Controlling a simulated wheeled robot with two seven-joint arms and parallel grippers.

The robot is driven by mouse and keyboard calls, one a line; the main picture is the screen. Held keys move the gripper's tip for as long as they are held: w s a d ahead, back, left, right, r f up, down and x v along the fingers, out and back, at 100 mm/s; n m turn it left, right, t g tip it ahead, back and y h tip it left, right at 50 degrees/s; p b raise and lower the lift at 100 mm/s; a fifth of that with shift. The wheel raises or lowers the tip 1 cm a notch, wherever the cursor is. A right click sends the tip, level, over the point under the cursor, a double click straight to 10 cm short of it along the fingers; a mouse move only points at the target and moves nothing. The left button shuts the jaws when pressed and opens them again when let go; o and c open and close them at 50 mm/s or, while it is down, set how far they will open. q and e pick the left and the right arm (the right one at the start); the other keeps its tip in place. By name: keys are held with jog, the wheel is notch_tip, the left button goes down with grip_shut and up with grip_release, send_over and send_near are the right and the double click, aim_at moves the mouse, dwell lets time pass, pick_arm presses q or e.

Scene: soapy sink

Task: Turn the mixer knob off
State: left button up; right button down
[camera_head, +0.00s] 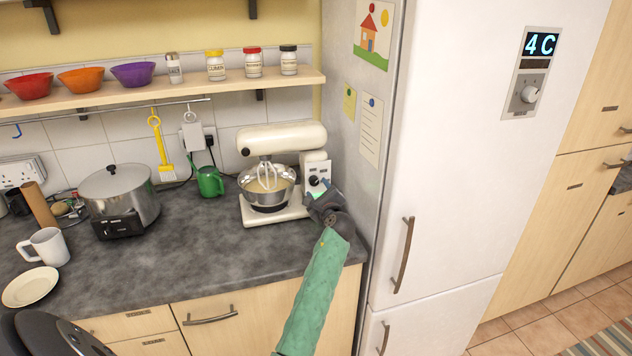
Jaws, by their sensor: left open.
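The cream stand mixer (283,140) stands on the dark counter beside the fridge. Its whisk sits in a metal bowl (267,188) of pale batter. The small dark mixer knob (314,181) is on the panel at the mixer's right side, and a green glow shows just below it. My left gripper (318,198) is at this panel, just below the knob, on an arm in a green sleeve. Its jaws are open but small in the picture. I cannot tell whether they touch the knob. My right gripper is not in view.
The white fridge (462,150) stands close to the right of the mixer. A shelf (165,92) hangs above. The counter's front middle is clear.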

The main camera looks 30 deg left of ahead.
aim_at(314, 182)
pick_arm(q)
jog(key=p+x, duration=0.1)
jog(key=x, duration=0.2)
jog(key=shift+w+f, duration=0.15)
jog(key=shift+w, duration=0.25)
jog(key=shift+w+a, duration=0.1)
jog(key=shift+a, duration=0.3)
jog(key=shift+w, duration=0.15)
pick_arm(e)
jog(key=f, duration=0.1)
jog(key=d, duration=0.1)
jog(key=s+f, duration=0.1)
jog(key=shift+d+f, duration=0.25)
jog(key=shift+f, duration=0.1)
pick_arm(q)
jog(key=c, duration=0.8)
jog(key=shift+c, duration=0.8)
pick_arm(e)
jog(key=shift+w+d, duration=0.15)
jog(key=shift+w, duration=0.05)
